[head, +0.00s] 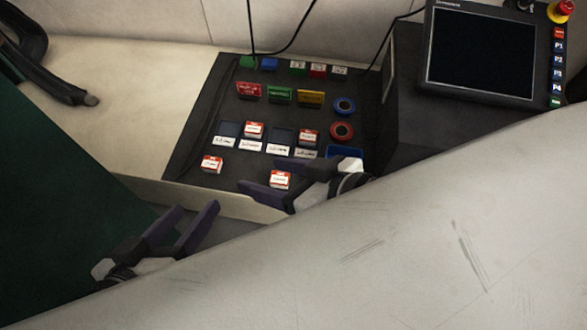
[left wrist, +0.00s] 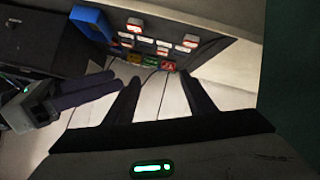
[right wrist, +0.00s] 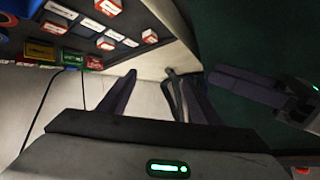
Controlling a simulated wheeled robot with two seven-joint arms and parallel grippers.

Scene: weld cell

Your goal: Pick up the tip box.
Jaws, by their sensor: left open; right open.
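Several small red-and-white boxes sit on the dark panel board; I cannot tell which is the tip box. In the head view one box (head: 280,180) lies near the board's front edge, another (head: 212,164) to its left, and two more (head: 254,129) (head: 308,136) in pockets further back. My right gripper (head: 253,174) is open; in the picture the front box shows between its fingers, but I cannot tell the height gap. My left gripper (head: 197,210) is open and empty, in front of the board. Boxes also show in the left wrist view (left wrist: 134,25) and right wrist view (right wrist: 149,36).
The board (head: 200,125) also carries coloured blocks, white labels, a blue ring (head: 344,105), a red ring (head: 342,131) and a blue bin (head: 345,152). A screen (head: 482,50) stands at the back right. A large pale surface (head: 400,250) covers the lower right. Dark cables hang behind.

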